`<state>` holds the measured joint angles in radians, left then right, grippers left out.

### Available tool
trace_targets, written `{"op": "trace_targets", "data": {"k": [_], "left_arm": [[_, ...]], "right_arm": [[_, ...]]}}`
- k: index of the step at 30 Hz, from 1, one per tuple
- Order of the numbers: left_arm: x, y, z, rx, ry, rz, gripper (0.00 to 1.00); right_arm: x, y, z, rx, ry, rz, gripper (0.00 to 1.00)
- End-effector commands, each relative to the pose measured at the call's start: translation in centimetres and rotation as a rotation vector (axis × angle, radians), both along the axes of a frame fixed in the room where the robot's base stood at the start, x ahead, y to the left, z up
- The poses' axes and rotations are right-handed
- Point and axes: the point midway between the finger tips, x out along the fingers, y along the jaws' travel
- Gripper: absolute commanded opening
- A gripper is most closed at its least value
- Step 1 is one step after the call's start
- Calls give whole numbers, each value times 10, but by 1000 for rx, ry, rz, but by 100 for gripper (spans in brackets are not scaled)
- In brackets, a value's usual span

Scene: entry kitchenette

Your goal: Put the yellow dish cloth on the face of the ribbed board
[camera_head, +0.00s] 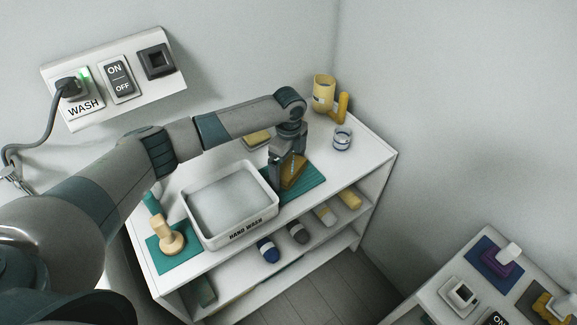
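My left gripper (287,172) points down over the teal mat (313,183) at the right of the white wash tub. A mustard-yellow piece (297,172) shows right at its fingers, low over the mat. I cannot tell whether this is the yellow dish cloth or part of the ribbed board, nor whether the fingers are closed on it. A pale yellow block (257,138) lies behind my arm, partly hidden. No ribs are clear at this size. My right gripper is not in view.
The white tub (268,212) marked HAND WASH fills the shelf's middle. A wooden-handled brush (170,238) stands on a left mat. A yellow mug (323,92) and a small jar (342,138) stand at the back right. Rolled items lie on the lower shelf.

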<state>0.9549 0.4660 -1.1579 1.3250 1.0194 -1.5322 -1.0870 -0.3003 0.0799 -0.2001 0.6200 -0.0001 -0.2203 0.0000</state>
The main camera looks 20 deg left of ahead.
Motion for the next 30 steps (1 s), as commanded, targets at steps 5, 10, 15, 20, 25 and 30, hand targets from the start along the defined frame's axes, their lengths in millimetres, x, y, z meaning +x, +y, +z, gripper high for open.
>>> {"op": "trace_targets", "data": {"k": [5, 10, 15, 20, 25, 30], "left_arm": [[0, 0, 3, 0, 0, 0, 100], [1, 0, 14, -1, -2, -1, 100], [1, 0, 37, -1, -3, -1, 100], [1, 0, 66, 0, -4, -1, 100], [1, 0, 95, 0, -3, -1, 100], [1, 0, 115, 0, -1, 0, 100]], "right_arm": [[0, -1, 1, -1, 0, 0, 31], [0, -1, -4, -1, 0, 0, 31], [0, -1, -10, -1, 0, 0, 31], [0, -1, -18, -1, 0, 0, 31], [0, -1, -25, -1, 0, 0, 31], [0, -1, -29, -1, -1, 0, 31]]}}
